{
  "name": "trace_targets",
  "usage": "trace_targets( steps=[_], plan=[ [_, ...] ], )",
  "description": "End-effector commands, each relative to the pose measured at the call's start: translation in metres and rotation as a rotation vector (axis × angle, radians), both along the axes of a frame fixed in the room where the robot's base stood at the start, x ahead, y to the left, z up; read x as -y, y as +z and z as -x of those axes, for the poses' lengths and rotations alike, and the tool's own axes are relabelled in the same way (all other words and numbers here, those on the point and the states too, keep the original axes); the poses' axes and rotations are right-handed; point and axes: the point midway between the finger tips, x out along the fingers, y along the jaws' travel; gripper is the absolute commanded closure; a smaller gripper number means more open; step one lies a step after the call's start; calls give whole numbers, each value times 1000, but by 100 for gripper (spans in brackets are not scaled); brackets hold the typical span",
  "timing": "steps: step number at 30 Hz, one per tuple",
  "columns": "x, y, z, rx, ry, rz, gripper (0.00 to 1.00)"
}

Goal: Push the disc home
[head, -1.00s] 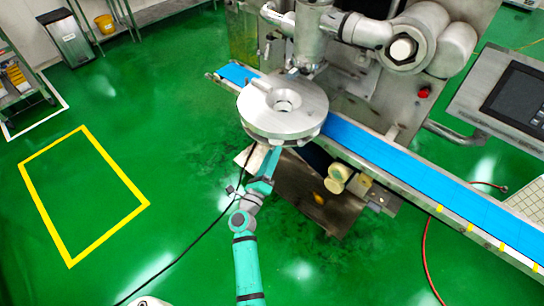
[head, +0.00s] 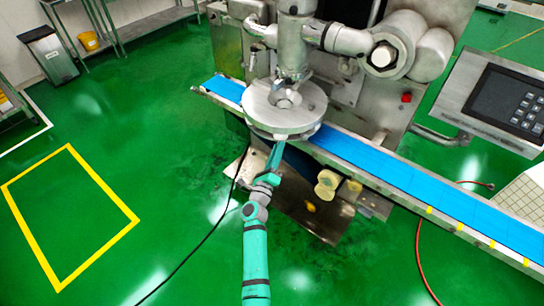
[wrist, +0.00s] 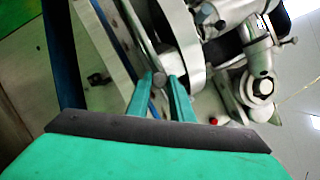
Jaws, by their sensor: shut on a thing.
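The disc (head: 262,112) is a thick, round silver metal plate with a raised hub and a central hole. It lies flat over the blue conveyor, in front of the machine's vertical nozzle column (head: 293,50), whose lower end is close above and behind the hub. My gripper (head: 274,150) reaches in from the front, at the disc's near rim. In the wrist view my teal fingers (wrist: 160,88) are shut on a small grey rounded knob (wrist: 159,79). A curved bright metal band (wrist: 183,58), apparently the disc's rim, is beside it. How the disc seats underneath is hidden.
The blue conveyor (head: 400,172) runs from upper left to lower right. Pale rollers (head: 327,184) and a metal tray (head: 313,222) sit below it. A control panel (head: 495,100) stands at right. A black cable (head: 200,240) crosses the floor near my arm.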

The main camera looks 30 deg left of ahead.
Motion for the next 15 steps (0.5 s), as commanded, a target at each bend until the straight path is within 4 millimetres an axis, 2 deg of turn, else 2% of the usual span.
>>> trace_targets(
  steps=[7,8,9,10,15],
  plan=[
    [0,0,0,1,1,1,100],
    [0,0,0,1,1,1,75],
    [0,0,0,1,1,1,66],
    [0,0,0,1,1,1,61],
    [0,0,0,0,0,1,61]
  ],
)
